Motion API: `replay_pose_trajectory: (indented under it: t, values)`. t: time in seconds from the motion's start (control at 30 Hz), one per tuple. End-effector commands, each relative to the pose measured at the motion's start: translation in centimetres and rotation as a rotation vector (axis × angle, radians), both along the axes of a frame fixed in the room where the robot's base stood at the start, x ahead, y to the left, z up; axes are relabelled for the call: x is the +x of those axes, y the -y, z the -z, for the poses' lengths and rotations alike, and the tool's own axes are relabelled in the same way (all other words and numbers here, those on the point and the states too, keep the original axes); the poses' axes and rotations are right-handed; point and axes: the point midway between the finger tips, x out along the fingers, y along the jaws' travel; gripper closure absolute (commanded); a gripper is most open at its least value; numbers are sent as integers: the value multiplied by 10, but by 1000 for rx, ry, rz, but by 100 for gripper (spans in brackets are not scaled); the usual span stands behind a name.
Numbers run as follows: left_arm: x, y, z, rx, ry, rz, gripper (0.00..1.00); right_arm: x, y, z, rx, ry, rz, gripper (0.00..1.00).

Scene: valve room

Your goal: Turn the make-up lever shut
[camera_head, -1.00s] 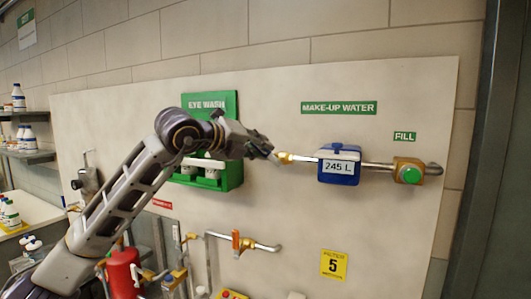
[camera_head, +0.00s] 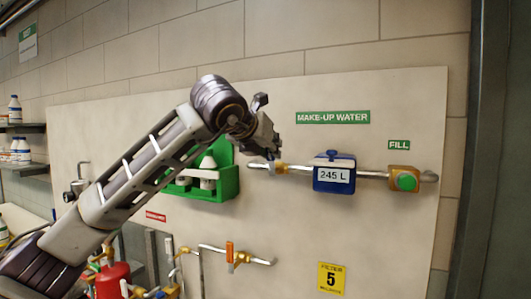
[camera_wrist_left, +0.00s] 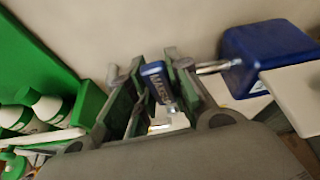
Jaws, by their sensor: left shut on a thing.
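The make-up lever (camera_wrist_left: 155,82) has a blue grip with white lettering in the left wrist view. It sits between the two fingers of my left gripper (camera_wrist_left: 156,92), which is shut on it. In the head view my left gripper (camera_head: 268,148) is just above and left of the brass valve body (camera_head: 279,168) on the make-up water pipe. The lever's grip is hidden there by the gripper and cannot be made out. My right gripper is not in view.
A blue meter reading 245 L (camera_head: 334,175) is right of the valve, with a green fill button (camera_head: 405,181) beyond it. The green eye-wash box (camera_head: 222,180) stands close on the left, partly behind my arm. The orange-handled pipe (camera_head: 230,253) runs below.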

Motion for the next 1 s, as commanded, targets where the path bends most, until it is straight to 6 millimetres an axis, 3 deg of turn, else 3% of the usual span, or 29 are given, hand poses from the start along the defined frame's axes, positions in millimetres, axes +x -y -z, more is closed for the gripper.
replay_pose_trajectory:
  t: [0.4,0.67,0.7,0.8,0.87,1.0]
  values:
    - [-2,6,0,86,29,1,100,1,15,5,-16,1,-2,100]
    - [-2,6,0,86,29,1,100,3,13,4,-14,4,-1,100]
    - [-2,6,0,86,29,1,78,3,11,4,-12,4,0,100]
    - [-2,6,0,85,29,0,65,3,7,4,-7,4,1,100]
    - [-2,6,0,85,29,1,58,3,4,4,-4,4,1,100]
    - [-2,6,0,84,28,1,58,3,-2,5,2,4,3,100]
